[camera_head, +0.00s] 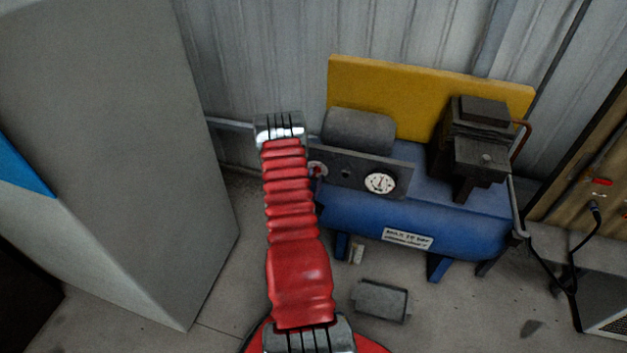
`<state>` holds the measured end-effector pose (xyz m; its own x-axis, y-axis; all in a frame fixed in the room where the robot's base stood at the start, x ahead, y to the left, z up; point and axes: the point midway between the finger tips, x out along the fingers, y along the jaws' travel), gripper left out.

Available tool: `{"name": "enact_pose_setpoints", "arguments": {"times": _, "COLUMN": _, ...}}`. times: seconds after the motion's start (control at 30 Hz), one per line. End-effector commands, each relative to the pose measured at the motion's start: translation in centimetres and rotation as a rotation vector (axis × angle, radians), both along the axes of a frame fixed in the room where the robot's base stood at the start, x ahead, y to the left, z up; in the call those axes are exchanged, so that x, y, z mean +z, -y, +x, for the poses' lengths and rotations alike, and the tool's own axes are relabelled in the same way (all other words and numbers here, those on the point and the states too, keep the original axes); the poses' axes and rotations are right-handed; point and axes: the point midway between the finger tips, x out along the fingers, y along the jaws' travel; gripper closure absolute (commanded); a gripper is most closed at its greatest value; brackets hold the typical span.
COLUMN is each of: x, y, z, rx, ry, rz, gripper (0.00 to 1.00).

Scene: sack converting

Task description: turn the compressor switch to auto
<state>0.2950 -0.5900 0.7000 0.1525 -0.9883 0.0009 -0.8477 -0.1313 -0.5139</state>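A blue compressor (420,215) with a grey control panel (362,178) on its front stands against the wall, right of centre. At the panel's left end is a small round dial with a red part (318,169), partly beside my red arm; it may be the switch, and its setting is too small to read. A small dark knob (346,172) sits between it and a white round gauge (380,182). My red ribbed arm rises through the middle, ending in a grey metal collar left of the panel. My gripper's fingers do not show.
A tall grey cabinet (130,150) fills the left. A yellow board (430,85) stands behind the compressor. A grey block (381,299) lies on the floor before it. A cable (573,265) hangs at right. Floor between cabinet and compressor looks clear.

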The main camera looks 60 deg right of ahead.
Motion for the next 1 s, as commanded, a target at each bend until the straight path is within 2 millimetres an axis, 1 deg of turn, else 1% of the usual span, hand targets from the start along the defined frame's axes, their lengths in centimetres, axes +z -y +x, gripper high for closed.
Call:
{"name": "enact_pose_setpoints", "arguments": {"times": 0.27, "x": 0.0, "y": -0.2, "z": 0.1, "rx": 0.003, "ry": -0.001, "rz": 0.001, "gripper": 0.73}}
{"name": "enact_pose_setpoints", "arguments": {"times": 0.37, "x": -0.1, "y": -0.7, "z": 0.0, "rx": 0.004, "ry": -0.001, "rz": 0.002, "gripper": 0.73}}
{"name": "enact_pose_setpoints", "arguments": {"times": 0.47, "x": -0.1, "y": -1.6, "z": -0.1, "rx": 0.004, "ry": -0.001, "rz": 0.003, "gripper": 0.73}}
{"name": "enact_pose_setpoints", "arguments": {"times": 0.67, "x": -0.2, "y": -4.6, "z": -0.5, "rx": 0.005, "ry": -0.003, "rz": 0.004, "gripper": 0.73}}
{"name": "enact_pose_setpoints", "arguments": {"times": 1.0, "x": -0.2, "y": -10.5, "z": -1.5, "rx": 0.006, "ry": -0.004, "rz": 0.003, "gripper": 0.73}}
